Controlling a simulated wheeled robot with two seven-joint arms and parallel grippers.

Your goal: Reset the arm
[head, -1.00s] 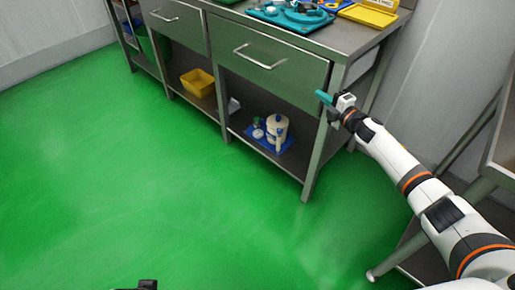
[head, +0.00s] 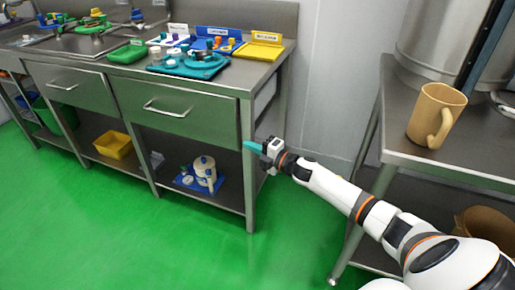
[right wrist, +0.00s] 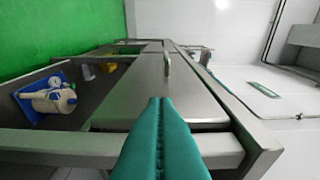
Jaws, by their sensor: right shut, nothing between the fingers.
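My right arm comes in from the right in the head view and reaches out at about drawer height. Its gripper (head: 256,148) is shut and empty, in front of the right end of the steel table (head: 262,72). In the right wrist view, its teal fingers (right wrist: 160,108) lie together, and the table's leg and drawer front (right wrist: 165,80) show beyond them. I cannot tell whether the fingers touch the table. My left gripper does not show in either view.
A tan mug (head: 430,112) stands on the steel bench (head: 400,150) at right. Blue and yellow trays lie on the table. A yellow bin (head: 113,146) and a white jug (head: 205,170) are on its lower shelf. The green floor (head: 130,240) is clear.

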